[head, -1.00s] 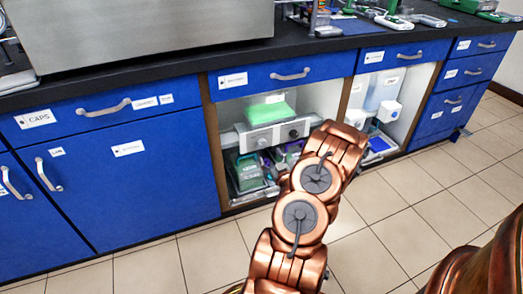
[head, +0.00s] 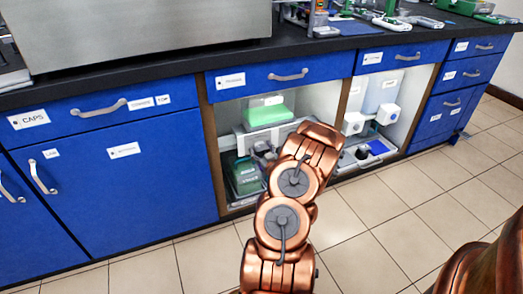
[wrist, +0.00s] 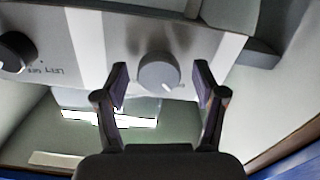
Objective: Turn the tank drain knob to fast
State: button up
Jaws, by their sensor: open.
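A round grey knob (wrist: 157,72) sits on a pale panel (wrist: 88,40) in the wrist view, with a small white pointer mark low on its right side. My gripper (wrist: 161,78) is open, with one dark finger on each side of the grey knob. I cannot tell whether either finger touches it. A black knob (wrist: 15,52) is at the left edge, with small upside-down lettering beside it that is hard to read. In the head view my arm covers most of the panel and its knobs.
The panel stands in an open cabinet bay under a green-filled tank (head: 267,113). A green-topped box (head: 245,176) sits below it. Another open bay with white containers (head: 387,113) is to the right. Blue cabinet doors (head: 120,190) are at left; tiled floor (head: 370,205) is clear.

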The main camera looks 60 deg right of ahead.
jog(key=c, duration=1.1)
jog(key=shift+c, duration=0.2)
jog(key=shift+r+p, duration=0.1)
jog(key=shift+p, duration=0.25)
jog(key=m+p, duration=0.3)
jog(key=m, duration=0.1)
jog(key=shift+r+p, duration=0.2)
jog(key=shift+p, duration=0.1)
jog(key=m+p, duration=0.2)
jog(key=m, duration=0.2)
jog(key=shift+f+p, duration=0.15)
jog(key=shift+p, duration=0.15)
jog(key=m+p, duration=0.1)
jog(key=m, duration=0.8)
jog(key=shift+f+m, duration=0.1)
jog(key=shift+m, duration=0.3)
